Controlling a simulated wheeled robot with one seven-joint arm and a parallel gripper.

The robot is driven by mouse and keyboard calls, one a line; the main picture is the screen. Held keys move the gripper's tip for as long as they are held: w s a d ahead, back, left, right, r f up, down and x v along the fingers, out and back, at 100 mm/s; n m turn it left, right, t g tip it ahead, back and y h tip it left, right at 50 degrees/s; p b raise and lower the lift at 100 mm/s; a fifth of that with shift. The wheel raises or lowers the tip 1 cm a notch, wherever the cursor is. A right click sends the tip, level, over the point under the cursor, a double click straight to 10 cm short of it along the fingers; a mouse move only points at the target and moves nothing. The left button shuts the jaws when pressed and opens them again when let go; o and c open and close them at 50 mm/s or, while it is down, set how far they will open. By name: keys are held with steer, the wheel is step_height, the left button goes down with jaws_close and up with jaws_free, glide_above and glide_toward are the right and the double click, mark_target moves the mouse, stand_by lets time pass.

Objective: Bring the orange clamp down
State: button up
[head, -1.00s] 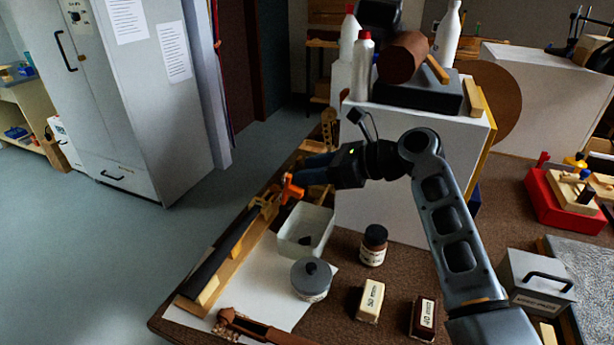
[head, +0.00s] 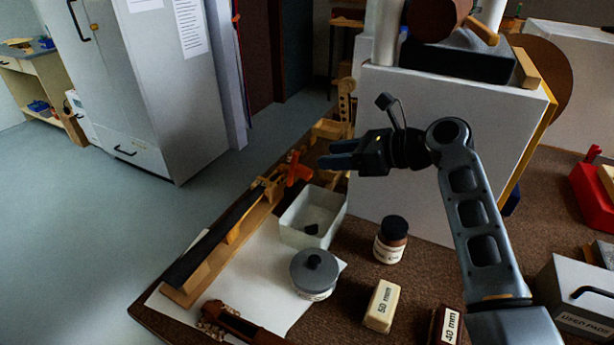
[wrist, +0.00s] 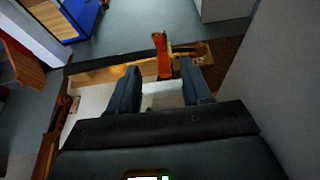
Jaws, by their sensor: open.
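The orange clamp (head: 298,169) sits at the far end of a wooden piece with a long dark strip (head: 222,236), near the left edge of the bench. My gripper (head: 325,154) is open and empty, to the right of the clamp and apart from it. In the wrist view, the clamp (wrist: 161,56) stands upright ahead of the gap between my open fingers (wrist: 163,88). What the clamp grips is too small to tell.
A translucent tub (head: 312,217) stands just below my gripper. A grey-lidded jar (head: 314,274), a dark-capped bottle (head: 391,240) and a 50 mm block (head: 381,306) stand nearer. A white box (head: 440,150) rises behind my arm. Open floor lies left.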

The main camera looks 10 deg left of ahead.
mark_target(307, 170)
steer(key=shift+w+a+f+b, duration=0.45)
steer(key=shift+a+f+b, duration=0.1)
steer(key=shift+a+f, duration=0.55)
steer(key=shift+w+a+f+b, duration=0.4)
steer(key=shift+a+f+b, duration=0.15)
steer(key=shift+a+f, duration=0.5)
steer(key=shift+w+a+f+b, duration=0.5)
steer(key=shift+a+f, duration=0.45)
steer(key=shift+a, duration=0.25)
jaws_close()
